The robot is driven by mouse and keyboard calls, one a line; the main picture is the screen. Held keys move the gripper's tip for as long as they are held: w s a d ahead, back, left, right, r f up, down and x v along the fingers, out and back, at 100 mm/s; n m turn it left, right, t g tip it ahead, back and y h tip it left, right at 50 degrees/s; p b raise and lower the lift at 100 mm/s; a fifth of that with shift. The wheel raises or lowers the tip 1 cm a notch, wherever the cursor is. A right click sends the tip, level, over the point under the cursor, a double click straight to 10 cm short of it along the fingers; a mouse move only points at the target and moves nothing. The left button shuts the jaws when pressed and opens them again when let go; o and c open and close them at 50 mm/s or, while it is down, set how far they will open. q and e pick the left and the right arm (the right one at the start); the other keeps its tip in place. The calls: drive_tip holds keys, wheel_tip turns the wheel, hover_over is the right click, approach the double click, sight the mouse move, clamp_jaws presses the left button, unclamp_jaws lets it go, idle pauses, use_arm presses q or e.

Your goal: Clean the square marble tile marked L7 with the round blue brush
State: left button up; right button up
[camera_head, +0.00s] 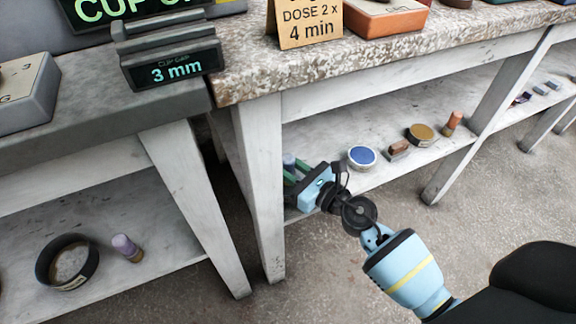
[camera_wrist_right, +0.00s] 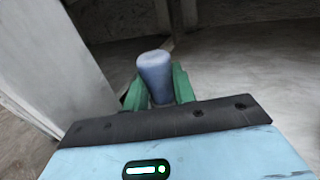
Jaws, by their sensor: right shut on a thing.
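My right gripper (camera_head: 291,170) is at the lower shelf, beside the white table leg. Its green fingers are shut on a blue-grey cylinder with a rounded top, which looks like the round blue brush (camera_wrist_right: 155,75). In the head view only a small part of the brush (camera_head: 289,160) shows between the fingers. Its lower end is hidden in the right wrist view. No tile readable as L7 shows. My left gripper is not in view.
The shelf also holds a blue-topped round tin (camera_head: 361,157), a brown block (camera_head: 398,149), a yellow-brown disc (camera_head: 420,134) and an orange cylinder (camera_head: 452,121). A table leg (camera_head: 260,190) stands close left of my gripper.

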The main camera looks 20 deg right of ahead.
sight(288, 158)
drive_tip(key=shift+f+b, duration=0.45)
drive_tip(key=shift+f, duration=0.05)
idle(0.8)
drive_tip(key=shift+f, duration=0.3)
idle(1.0)
drive_tip(key=shift+r+p, duration=2.95)
drive_tip(key=shift+r, duration=0.8)
drive_tip(key=shift+f, duration=0.1)
